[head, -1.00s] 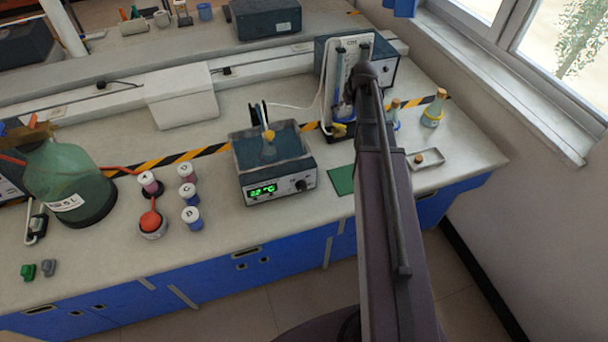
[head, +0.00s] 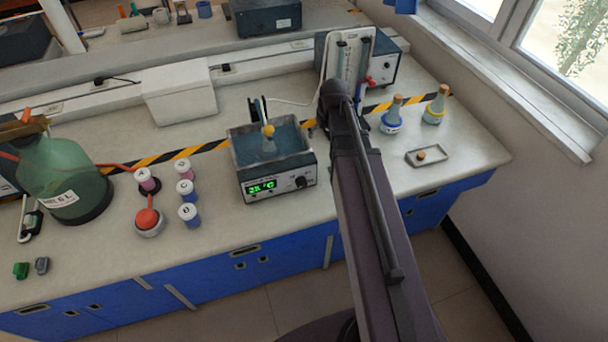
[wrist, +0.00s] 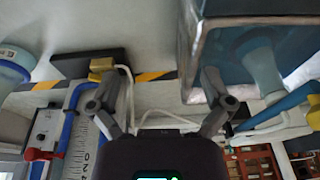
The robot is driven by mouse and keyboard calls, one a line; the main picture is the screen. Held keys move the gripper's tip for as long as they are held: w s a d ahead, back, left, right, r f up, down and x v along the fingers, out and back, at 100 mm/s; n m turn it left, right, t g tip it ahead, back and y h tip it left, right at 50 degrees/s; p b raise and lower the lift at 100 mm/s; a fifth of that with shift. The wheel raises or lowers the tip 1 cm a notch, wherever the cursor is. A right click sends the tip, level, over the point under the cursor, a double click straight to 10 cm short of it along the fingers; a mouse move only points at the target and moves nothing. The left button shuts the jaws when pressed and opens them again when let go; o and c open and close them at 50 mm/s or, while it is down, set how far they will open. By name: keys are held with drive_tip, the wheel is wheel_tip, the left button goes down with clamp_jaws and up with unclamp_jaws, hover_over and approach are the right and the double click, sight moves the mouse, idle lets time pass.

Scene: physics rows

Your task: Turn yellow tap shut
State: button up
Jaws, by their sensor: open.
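The yellow tap (wrist: 101,65) shows in the wrist view as a small yellow block near the dark base of the tube stand, just beyond my left finger. My gripper (wrist: 160,78) is open and empty, its fingers wide apart; the tap lies by the left finger, not between the tips. I cannot tell whether that finger touches it. In the head view my arm hides the tap and my fingers. The upright white panel (head: 343,58) has blue tubes and a red tap (head: 369,81), which also shows in the wrist view (wrist: 40,154).
The water bath (head: 255,178) holds a flask and stands close left of my arm, on the right in the wrist view (wrist: 192,45). A white hose (head: 292,101) runs to the panel. Two stoppered flasks (head: 392,122) and a small tray (head: 438,155) stand right of my arm.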

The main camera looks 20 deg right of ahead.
drive_tip(key=s+a+f+g+b, duration=0.2)
drive_tip(key=s+a+f+b, duration=0.1)
drive_tip(key=s+a, duration=0.6)
drive_tip(key=shift+s+a+f, duration=0.2)
drive_tip(key=shift+s+f, duration=0.4)
drive_tip(key=shift+s, duration=0.2)
drive_tip(key=shift+s+a, duration=0.1)
drive_tip(key=shift+s, duration=0.1)
drive_tip(key=c, duration=0.5)
drive_tip(key=shift+s+a+g, duration=0.15)
drive_tip(key=shift+s+a, duration=0.1)
drive_tip(key=shift+s, duration=0.3)
drive_tip(key=shift+s+a+g, duration=0.15)
drive_tip(key=shift+s+a, duration=0.1)
drive_tip(key=shift+s, duration=0.25)
drive_tip(key=shift+c, duration=1.2)
drive_tip(key=shift+w, duration=0.1)
drive_tip(key=shift+d, duration=0.1)
